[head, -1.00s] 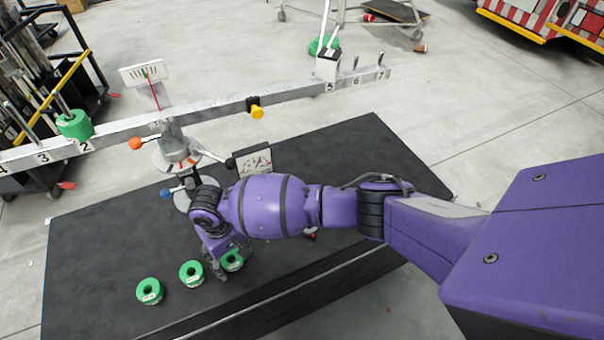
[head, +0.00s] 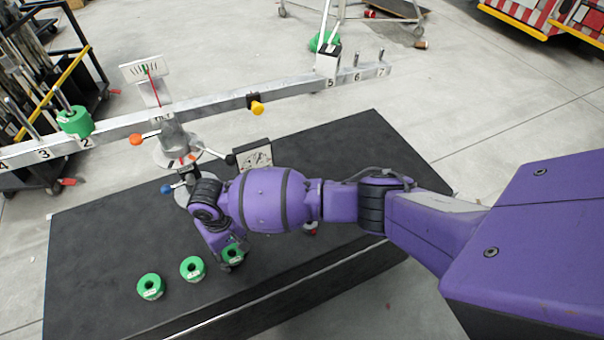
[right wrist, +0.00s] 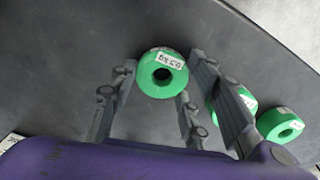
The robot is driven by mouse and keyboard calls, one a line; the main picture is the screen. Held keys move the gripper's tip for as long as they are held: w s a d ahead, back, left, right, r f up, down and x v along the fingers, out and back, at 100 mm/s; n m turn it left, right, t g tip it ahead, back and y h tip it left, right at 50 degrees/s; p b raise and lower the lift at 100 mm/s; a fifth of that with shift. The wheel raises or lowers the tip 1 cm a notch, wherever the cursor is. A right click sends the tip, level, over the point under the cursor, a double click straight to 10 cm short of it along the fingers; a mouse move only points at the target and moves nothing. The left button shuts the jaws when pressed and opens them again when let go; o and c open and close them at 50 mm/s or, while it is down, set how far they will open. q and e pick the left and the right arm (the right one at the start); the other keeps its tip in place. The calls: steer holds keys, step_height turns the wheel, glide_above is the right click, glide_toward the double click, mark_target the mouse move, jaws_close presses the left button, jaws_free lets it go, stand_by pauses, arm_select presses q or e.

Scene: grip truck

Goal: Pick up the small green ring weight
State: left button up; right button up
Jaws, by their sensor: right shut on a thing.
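Three small green ring weights with white labels are on the black table top (head: 330,150). My right gripper (head: 229,262) is at the rightmost ring weight (head: 234,252) in the head view and partly covers it. My left gripper is not in view.
A balance scale with a long numbered beam (head: 210,107) stands behind the gripper. A green weight (head: 76,122) is on its left side and another (head: 322,42) on its right. A small card (head: 254,158) stands on the table. The table's front left is clear.

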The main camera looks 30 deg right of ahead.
step_height(320, 180, up, 3)
steer(key=shift+w+a+r, duration=0.1)
steer(key=shift+w+r, duration=0.05)
steer(key=s+r+p, duration=0.3)
steer(key=s+r, duration=0.7)
steer(key=s, duration=0.4)
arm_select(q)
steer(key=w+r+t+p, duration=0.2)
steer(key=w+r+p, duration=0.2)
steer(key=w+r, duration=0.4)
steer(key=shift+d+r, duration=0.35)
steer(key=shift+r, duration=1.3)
arm_select(e)
step_height(320, 180, up, 7)
